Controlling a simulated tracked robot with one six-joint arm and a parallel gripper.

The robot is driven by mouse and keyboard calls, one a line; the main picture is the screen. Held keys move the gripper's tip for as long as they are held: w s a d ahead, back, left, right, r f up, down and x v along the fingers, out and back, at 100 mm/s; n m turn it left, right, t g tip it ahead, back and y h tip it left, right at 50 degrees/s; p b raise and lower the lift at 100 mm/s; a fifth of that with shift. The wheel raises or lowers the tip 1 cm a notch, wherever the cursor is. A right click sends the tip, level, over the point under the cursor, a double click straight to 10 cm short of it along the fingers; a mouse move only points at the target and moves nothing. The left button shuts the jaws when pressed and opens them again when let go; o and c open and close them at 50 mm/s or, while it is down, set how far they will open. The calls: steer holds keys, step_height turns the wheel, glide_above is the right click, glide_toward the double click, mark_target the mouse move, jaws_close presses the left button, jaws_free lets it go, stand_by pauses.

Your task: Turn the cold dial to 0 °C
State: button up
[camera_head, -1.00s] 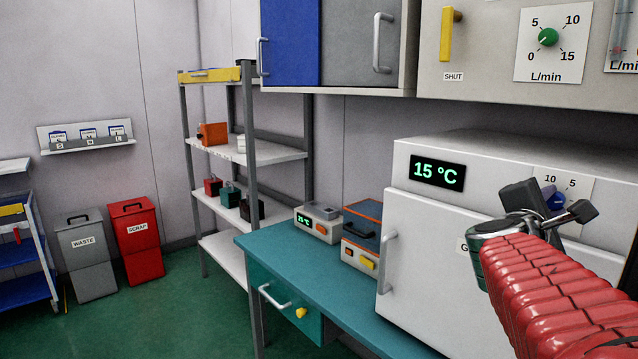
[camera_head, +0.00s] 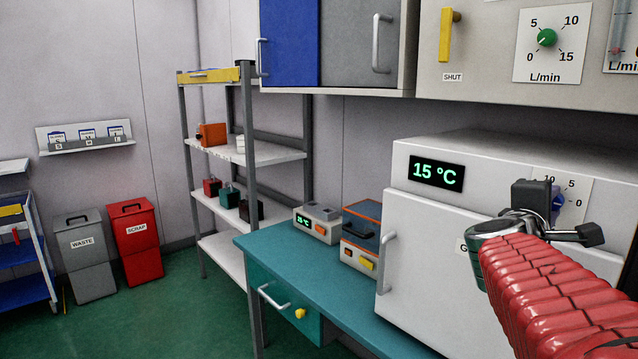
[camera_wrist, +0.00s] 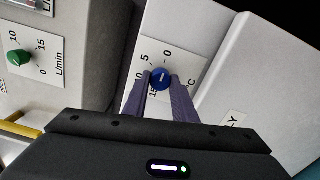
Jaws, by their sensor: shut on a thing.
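The cold dial (camera_wrist: 160,78) is a round blue knob on a white scale plate (camera_wrist: 176,52) marked 0, 5, 10, 15 and °C. In the head view the dial (camera_head: 557,200) is partly hidden by my gripper. My gripper (camera_wrist: 160,82) has one finger on each side of the knob and is shut on it. It also shows at the dial in the head view (camera_head: 552,210). A white line shows on the knob, but its exact reading is too small to tell. The green display (camera_head: 436,174) on the white cabinet (camera_head: 425,240) reads 15 °C.
A green L/min dial (camera_head: 547,37) and a yellow handle (camera_head: 446,35) labelled SHUT are on the panel above. The cabinet door handle (camera_head: 388,262) is at left. The teal bench (camera_head: 300,255) holds two small devices. My red arm fills the lower right.

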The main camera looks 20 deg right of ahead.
steer(key=o, duration=1)
steer(key=shift+f, duration=0.1)
steer(key=shift+o, duration=0.2)
steer(key=shift+a, duration=0.15)
steer(key=v, duration=1.3)
steer(key=shift+s+a, duration=0.2)
steer(key=shift+a, duration=0.05)
steer(key=shift+f, duration=0.1)
